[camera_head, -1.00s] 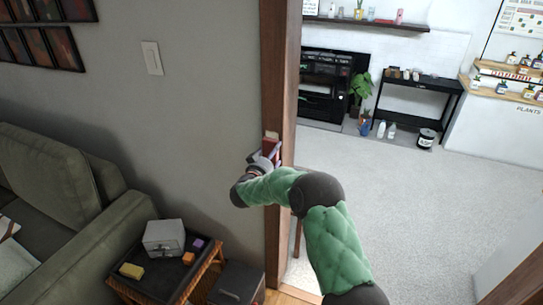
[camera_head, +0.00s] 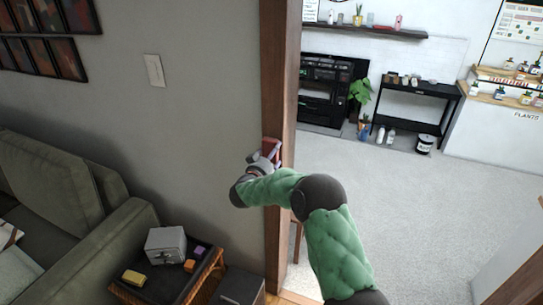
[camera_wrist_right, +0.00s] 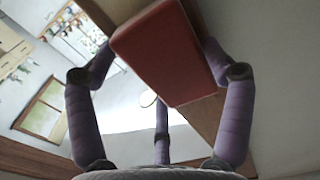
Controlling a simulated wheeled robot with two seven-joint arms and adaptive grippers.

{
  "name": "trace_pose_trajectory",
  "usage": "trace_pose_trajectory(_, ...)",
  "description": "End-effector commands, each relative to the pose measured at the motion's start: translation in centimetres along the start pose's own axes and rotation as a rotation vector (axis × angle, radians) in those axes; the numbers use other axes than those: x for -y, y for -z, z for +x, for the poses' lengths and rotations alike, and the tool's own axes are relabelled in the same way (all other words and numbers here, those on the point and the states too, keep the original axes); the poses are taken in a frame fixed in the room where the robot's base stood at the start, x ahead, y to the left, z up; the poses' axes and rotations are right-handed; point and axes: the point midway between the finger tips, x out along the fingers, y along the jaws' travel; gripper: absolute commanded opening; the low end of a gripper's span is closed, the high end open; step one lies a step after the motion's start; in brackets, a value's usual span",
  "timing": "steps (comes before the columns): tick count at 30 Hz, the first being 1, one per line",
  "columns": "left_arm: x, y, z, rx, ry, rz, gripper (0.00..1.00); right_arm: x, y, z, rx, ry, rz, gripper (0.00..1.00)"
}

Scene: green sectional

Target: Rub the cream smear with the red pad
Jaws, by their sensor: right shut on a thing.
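The red pad (camera_head: 271,148) is in my right gripper (camera_head: 263,158), at the brown wooden door frame in the middle of the head view. In the right wrist view the red pad (camera_wrist_right: 163,52) fills the space between the purple fingers of the right gripper (camera_wrist_right: 160,62), which is shut on it. The pad lies close against the wood; I cannot tell for sure whether it touches. The cream smear does not show clearly now; the pad seems to cover its place on the frame. My left gripper is not in view.
The door frame (camera_head: 284,80) rises between a grey wall and an open doorway. At lower left, a side table (camera_head: 165,285) holds a grey box (camera_head: 165,245), a yellow block (camera_head: 133,277) and small coloured blocks. A green sofa (camera_head: 105,230) stands left.

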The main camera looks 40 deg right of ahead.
Motion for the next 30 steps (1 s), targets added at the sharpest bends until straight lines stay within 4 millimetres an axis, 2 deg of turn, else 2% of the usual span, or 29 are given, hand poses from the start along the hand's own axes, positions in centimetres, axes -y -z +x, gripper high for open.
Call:
trace_pose_trajectory(1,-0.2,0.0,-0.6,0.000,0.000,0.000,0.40,0.0,0.9,0.1,-0.003,-0.001,0.002,0.55)
trace_pose_trajectory(6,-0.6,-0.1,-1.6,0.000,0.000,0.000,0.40,0.0,2.2,0.0,-0.003,-0.001,0.002,0.55)
trace_pose_trajectory(12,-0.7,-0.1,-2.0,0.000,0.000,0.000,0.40,0.0,2.7,0.1,-0.002,-0.001,0.001,0.55)
trace_pose_trajectory(17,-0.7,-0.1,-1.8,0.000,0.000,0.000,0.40,0.0,2.2,0.1,-0.002,-0.001,0.001,0.55)
trace_pose_trajectory(30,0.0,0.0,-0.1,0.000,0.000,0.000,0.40,-0.1,-1.0,0.1,0.000,-0.001,0.000,0.55)
